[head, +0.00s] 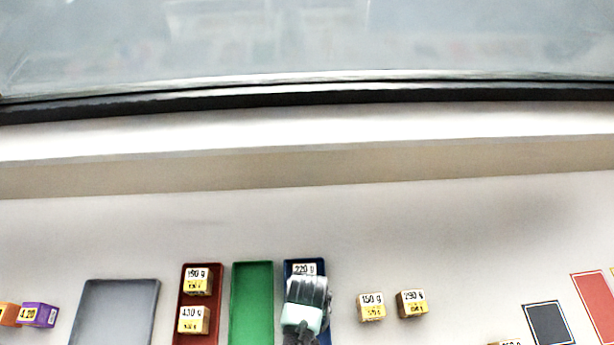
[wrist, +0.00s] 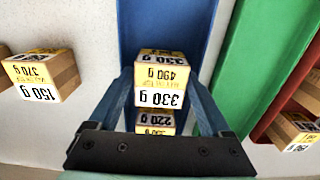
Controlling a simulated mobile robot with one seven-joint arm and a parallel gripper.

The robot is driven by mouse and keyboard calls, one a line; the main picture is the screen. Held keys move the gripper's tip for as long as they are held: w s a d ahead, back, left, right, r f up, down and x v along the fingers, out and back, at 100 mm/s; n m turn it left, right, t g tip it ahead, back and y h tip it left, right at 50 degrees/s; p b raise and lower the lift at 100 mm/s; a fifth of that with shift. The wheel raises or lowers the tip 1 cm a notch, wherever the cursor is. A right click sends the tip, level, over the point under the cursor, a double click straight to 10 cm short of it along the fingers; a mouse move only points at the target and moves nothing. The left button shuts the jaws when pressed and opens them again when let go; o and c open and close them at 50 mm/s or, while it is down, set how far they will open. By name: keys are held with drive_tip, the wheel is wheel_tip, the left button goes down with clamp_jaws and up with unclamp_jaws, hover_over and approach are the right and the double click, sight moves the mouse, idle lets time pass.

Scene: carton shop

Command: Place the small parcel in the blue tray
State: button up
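The blue tray (head: 290,265) stands at the lower middle of the head view, mostly hidden there by my gripper (head: 305,305). In the wrist view the blue tray (wrist: 165,22) runs up the middle. My gripper (wrist: 161,85) has its fingers close against both sides of a small tan parcel (wrist: 160,97) labelled 330 g and 490 g, and appears shut on it over the tray. A second parcel (head: 304,268), labelled 220 g, is in the tray's far part; it also shows below the gripped one in the wrist view (wrist: 155,120). The gap under the gripped parcel is hard to tell.
A green tray (head: 252,290) and a red tray (head: 201,268) with two parcels stand left of the blue tray, then a grey tray (head: 118,310). Two parcels, one (head: 371,306) labelled 150 g, lie to the right. The table behind the trays is clear.

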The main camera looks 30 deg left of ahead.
wheel_tip(320, 180, up, 12)
drive_tip(key=shift+r, duration=0.15)
idle(0.6)
drive_tip(key=shift+w, duration=0.1)
